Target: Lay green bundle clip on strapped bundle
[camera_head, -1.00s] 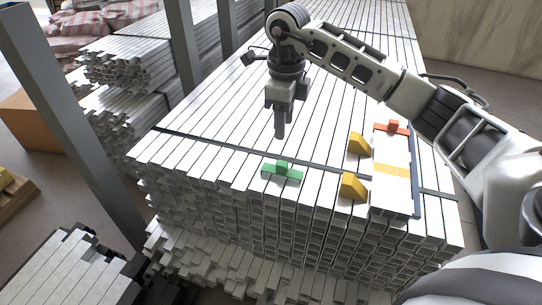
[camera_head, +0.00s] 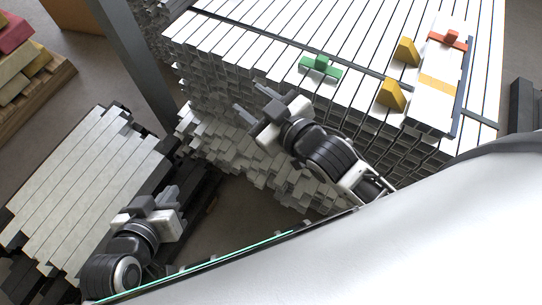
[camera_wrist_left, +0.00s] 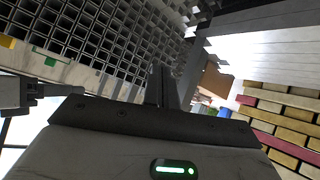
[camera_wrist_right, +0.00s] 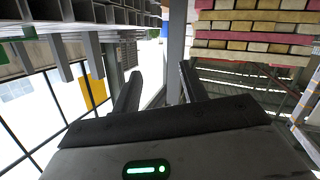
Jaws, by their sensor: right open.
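The green bundle clip (camera_head: 330,71) lies on top of the strapped bundle (camera_head: 268,62), near its front edge and beside the dark strap; whether it touches the strap I cannot tell. It also shows in the left wrist view (camera_wrist_left: 42,58). My right gripper (camera_head: 250,98) is open and empty, in front of the bundle's front face, below and left of the clip and apart from it. My left gripper (camera_head: 170,195) is lower left, over the gap beside a lower stack. Its fingers (camera_wrist_left: 165,88) are together in the left wrist view, with nothing visible between them.
Two yellow wedges (camera_head: 391,95) (camera_head: 406,52) and a white board with a red clip (camera_head: 447,40) lie right of the green clip. A grey post (camera_head: 143,70) stands left of the bundle. A lower stack (camera_head: 80,175) lies at left, with coloured blocks (camera_head: 25,60) behind.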

